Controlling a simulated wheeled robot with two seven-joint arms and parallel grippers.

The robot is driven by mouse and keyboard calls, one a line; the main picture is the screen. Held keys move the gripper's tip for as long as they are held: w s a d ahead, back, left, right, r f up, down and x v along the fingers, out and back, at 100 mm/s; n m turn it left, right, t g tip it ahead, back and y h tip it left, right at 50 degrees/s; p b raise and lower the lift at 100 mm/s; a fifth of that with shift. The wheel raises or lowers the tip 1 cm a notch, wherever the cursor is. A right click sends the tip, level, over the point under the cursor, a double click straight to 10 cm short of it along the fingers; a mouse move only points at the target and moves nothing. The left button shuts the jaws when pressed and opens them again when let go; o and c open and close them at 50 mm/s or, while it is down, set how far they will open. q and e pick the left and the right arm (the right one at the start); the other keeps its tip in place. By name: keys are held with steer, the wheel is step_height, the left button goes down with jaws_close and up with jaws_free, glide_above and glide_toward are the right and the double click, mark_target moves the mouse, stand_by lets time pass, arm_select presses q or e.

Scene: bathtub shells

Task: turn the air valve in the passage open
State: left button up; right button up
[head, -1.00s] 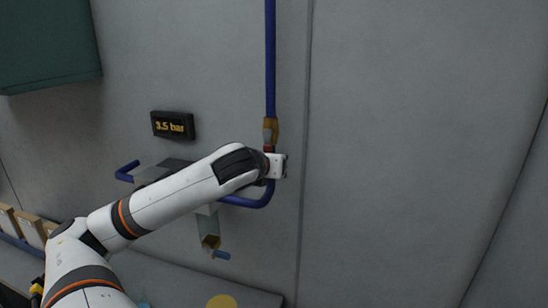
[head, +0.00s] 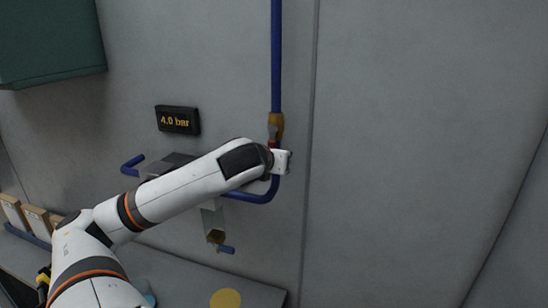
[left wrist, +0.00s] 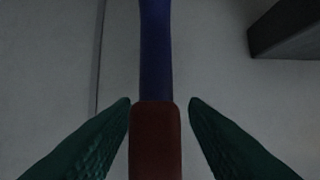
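The air valve has a brass body (head: 276,123) on a vertical blue pipe (head: 276,55) on the grey wall. A little of its red handle (head: 273,144) shows just below the brass, above my left gripper (head: 283,162). My wrist hides the rest of the handle in the head view. In the left wrist view the red handle (left wrist: 155,140) lies in line with the blue pipe (left wrist: 156,50), between the two green fingers of my left gripper (left wrist: 160,104). The fingers are apart, with a gap at the right; the left one is very close to the handle. My right gripper is out of view.
A black display (head: 178,120) on the wall reads 4.0 bar. A blue pipe bend (head: 262,196) runs below my wrist, with a grey bracket (head: 213,220) under it. A green cabinet (head: 50,40) hangs at upper left. The wall at right is clear.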

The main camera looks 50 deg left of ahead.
arm_select(q)
steer(key=b+v, duration=0.3)
steer(key=v, duration=0.9)
steer(key=shift+b, duration=0.35)
steer(key=shift+r, duration=0.1)
